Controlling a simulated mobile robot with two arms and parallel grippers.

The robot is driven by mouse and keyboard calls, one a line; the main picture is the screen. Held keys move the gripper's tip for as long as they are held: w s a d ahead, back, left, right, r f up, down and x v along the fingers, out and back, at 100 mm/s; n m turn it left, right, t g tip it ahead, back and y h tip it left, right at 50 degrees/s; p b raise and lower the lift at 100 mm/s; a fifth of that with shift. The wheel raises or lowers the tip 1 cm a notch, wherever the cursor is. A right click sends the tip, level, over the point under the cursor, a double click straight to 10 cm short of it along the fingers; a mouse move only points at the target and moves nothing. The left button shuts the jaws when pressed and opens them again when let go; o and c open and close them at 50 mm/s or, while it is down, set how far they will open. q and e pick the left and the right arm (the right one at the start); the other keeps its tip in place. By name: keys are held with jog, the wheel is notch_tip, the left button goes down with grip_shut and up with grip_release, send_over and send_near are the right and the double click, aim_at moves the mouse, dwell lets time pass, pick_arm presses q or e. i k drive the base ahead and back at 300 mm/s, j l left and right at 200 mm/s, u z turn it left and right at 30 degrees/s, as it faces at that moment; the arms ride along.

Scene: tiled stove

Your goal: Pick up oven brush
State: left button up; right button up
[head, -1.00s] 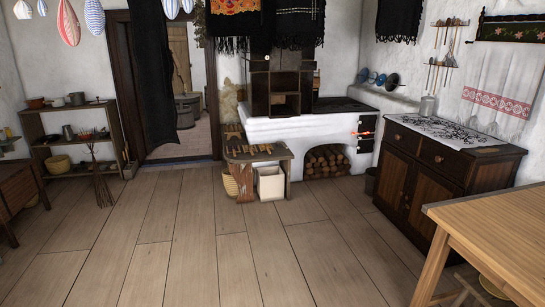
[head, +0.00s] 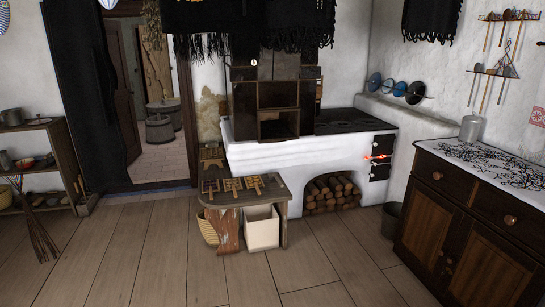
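A broom of dark twigs (head: 37,238) stands upright on the floor in front of the shelf at the left edge of the head view. It is the only brush-like thing I can make out, but I cannot tell for sure that it is the oven brush. The white tiled stove (head: 290,157) is at the middle back, with dark doors and a dark hob top. Neither of my grippers is in view.
A low bench (head: 272,195) with small wooden pieces stands before the stove, a white bin (head: 262,228) beneath it. Firewood (head: 331,194) fills the stove's arch. A dark bucket (head: 391,220) and wooden cabinet (head: 465,215) stand right. The floor (head: 150,255) ahead is clear.

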aim_at(271, 175)
jog(key=i, duration=1.05)
jog(key=i+z, duration=0.1)
jog(key=i, duration=0.9)
jog(key=j, duration=0.1)
